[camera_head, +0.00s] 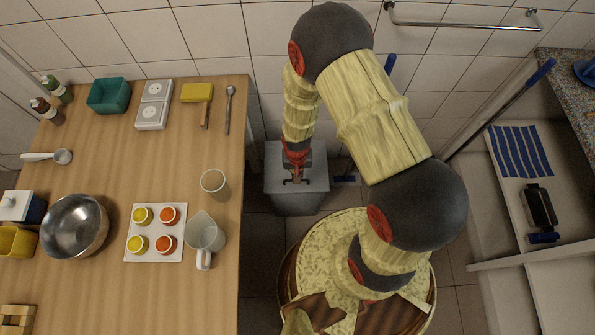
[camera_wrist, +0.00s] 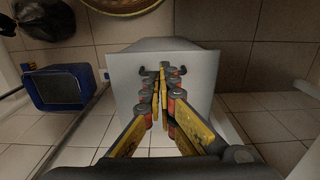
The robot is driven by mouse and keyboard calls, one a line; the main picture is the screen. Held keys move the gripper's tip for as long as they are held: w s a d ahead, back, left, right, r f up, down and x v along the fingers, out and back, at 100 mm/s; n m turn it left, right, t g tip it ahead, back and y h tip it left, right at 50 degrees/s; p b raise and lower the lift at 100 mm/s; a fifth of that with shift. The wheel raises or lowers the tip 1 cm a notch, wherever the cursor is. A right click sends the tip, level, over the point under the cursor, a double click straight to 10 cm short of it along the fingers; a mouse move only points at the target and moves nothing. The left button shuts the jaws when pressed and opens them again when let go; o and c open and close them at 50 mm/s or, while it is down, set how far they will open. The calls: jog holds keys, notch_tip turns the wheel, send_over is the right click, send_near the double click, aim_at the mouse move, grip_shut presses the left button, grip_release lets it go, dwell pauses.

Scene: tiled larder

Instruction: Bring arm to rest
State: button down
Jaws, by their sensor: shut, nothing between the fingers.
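My arm is bent over in the head view, and its end points down beside the right edge of the wooden table (camera_head: 190,120). My gripper (camera_head: 297,181) hangs above a grey box-like bin (camera_head: 312,203) on the floor. In the wrist view my gripper (camera_wrist: 160,72) shows its two fingers close together with nothing between them, over the pale top of the bin (camera_wrist: 200,65). I cannot tell how far above the bin the fingertips are.
The table holds a steel bowl (camera_head: 75,226), a white tray (camera_head: 155,255) of several cups, a clear jug (camera_head: 205,238) and a glass (camera_head: 214,182). Shelving (camera_head: 515,200) stands at the right. A blue container (camera_wrist: 58,87) is at the wrist view's left.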

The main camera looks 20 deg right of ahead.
jog(key=shift+s+a+r, duration=0.15)
jog(key=shift+s+r, duration=0.3)
jog(key=shift+r, duration=0.35)
jog(key=s+r+n+g, duration=0.2)
jog(key=s+r, duration=0.1)
jog(key=s, duration=0.3)
jog(key=s+d+r+t, duration=0.1)
jog(key=r+t, duration=0.1)
jog(key=r, duration=1.3)
jog(key=s+d+r+n+t, duration=0.1)
jog(key=r+t, duration=0.2)
jog(key=r, duration=1.1)
jog(key=s+d+r+t, duration=0.1)
jog(key=d+r+t, duration=0.1)
jog(key=r, duration=1.3)
jog(key=shift+r+t, duration=0.35)
jog(key=shift+t, duration=0.05)
